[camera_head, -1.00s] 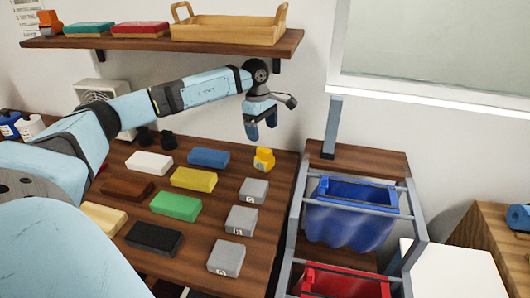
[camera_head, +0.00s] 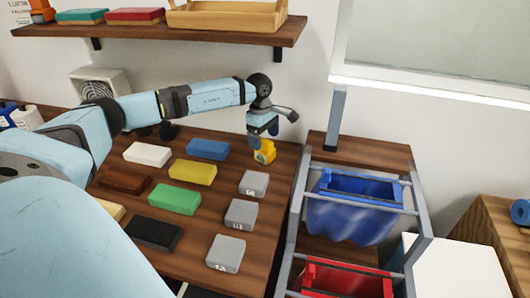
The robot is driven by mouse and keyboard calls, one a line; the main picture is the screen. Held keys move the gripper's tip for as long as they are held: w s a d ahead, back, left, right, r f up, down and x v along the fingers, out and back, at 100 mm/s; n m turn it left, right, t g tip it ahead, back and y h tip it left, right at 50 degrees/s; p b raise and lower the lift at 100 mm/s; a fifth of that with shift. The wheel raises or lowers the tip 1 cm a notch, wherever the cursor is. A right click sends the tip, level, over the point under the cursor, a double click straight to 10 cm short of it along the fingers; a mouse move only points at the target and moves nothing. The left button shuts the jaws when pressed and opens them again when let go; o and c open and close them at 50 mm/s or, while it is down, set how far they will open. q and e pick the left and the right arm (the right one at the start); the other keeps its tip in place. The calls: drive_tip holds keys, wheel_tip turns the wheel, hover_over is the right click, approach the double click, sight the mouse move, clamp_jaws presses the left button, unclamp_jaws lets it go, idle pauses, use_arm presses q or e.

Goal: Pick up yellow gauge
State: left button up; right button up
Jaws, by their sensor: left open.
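The yellow gauge (camera_head: 265,153) stands upright on the wooden counter (camera_head: 226,178), near its right edge and behind the grey blocks. My left gripper (camera_head: 263,134) points down just above and in front of the top of the gauge in the picture. I cannot tell whether the fingers touch the gauge. My right gripper is not in view.
Several coloured swatch blocks lie left of the gauge, the blue block (camera_head: 208,149) nearest. A grey block (camera_head: 254,184) lies in front of it. A rack with a blue bin (camera_head: 350,215) and a red bin (camera_head: 345,281) stands right. A wooden shelf (camera_head: 185,33) hangs above.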

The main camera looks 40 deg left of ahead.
use_arm(q)
drive_tip(key=f, duration=0.3)
drive_tip(key=shift+d+f, duration=0.3)
drive_tip(key=shift+f, duration=0.1)
drive_tip(key=shift+r, duration=0.1)
drive_tip(key=c, duration=1.1)
drive_tip(key=shift+c, duration=0.4)
drive_tip(key=shift+r, duration=0.1)
wheel_tip(320, 180, up, 8)
drive_tip(key=shift+r, duration=0.9)
